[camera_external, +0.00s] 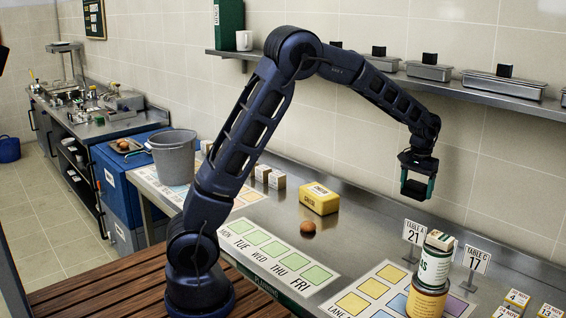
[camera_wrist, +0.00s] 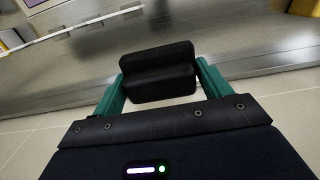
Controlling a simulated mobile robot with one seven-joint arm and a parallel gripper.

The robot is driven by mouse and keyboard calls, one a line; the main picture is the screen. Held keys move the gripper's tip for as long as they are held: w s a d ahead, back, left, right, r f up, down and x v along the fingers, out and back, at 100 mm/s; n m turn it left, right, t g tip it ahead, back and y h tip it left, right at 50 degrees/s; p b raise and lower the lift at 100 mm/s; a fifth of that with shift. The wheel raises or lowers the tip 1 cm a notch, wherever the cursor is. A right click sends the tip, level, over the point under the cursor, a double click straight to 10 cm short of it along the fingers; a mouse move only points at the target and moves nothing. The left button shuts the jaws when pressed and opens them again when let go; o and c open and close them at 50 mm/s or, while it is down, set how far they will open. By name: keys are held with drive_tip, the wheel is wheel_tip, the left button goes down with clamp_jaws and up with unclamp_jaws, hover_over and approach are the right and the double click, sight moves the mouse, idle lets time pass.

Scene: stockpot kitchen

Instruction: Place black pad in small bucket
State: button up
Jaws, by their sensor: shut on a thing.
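My gripper (camera_external: 417,184) is raised above the steel counter at the right in the external view. In the wrist view its teal fingers (camera_wrist: 158,82) are shut on a black pad (camera_wrist: 158,72), a dark ribbed block held between them. The pad is small and dark in the external view. A grey bucket (camera_external: 174,158) with a handle stands upright on the counter at the left, far from my gripper. A blue bucket (camera_external: 9,149) stands on the floor at the far left. I cannot tell from the pictures which is the small bucket.
A yellow box (camera_external: 319,199) and an egg (camera_external: 308,227) lie mid-counter. Stacked cans (camera_external: 429,280) and table signs (camera_external: 414,233) stand below my gripper. A wall shelf (camera_external: 480,86) with metal containers runs behind my arm. Small white boxes (camera_external: 270,177) sit near the wall.

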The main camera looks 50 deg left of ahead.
drive_tip(key=w+a+f+n, duration=0.1)
drive_tip(key=w+a+n, duration=0.1)
drive_tip(key=a, duration=1)
drive_tip(key=w+a+f+n, duration=0.2)
drive_tip(key=a, duration=0.9)
drive_tip(key=w+a+f+n, duration=0.1)
drive_tip(key=w+a+n, duration=0.15)
drive_tip(key=a, duration=0.95)
drive_tip(key=s+a+r+n, duration=0.2)
drive_tip(key=s+a+n, duration=0.15)
drive_tip(key=a, duration=0.95)
drive_tip(key=s+a+r+n, duration=0.15)
drive_tip(key=s+a, duration=0.25)
drive_tip(key=a, duration=1)
drive_tip(key=s+a+r+n, duration=0.2)
drive_tip(key=s+a+n, duration=0.2)
drive_tip(key=s+a, duration=1.15)
drive_tip(key=s+a+r+n, duration=0.3)
drive_tip(key=s+a+n, duration=0.2)
drive_tip(key=s+a, duration=1.1)
drive_tip(key=a+f+m, duration=0.3)
drive_tip(key=a+f, duration=0.1)
drive_tip(key=a, duration=0.8)
drive_tip(key=shift+n, duration=0.25)
drive_tip(key=f, duration=1.9)
drive_tip(key=shift+w, duration=0.4)
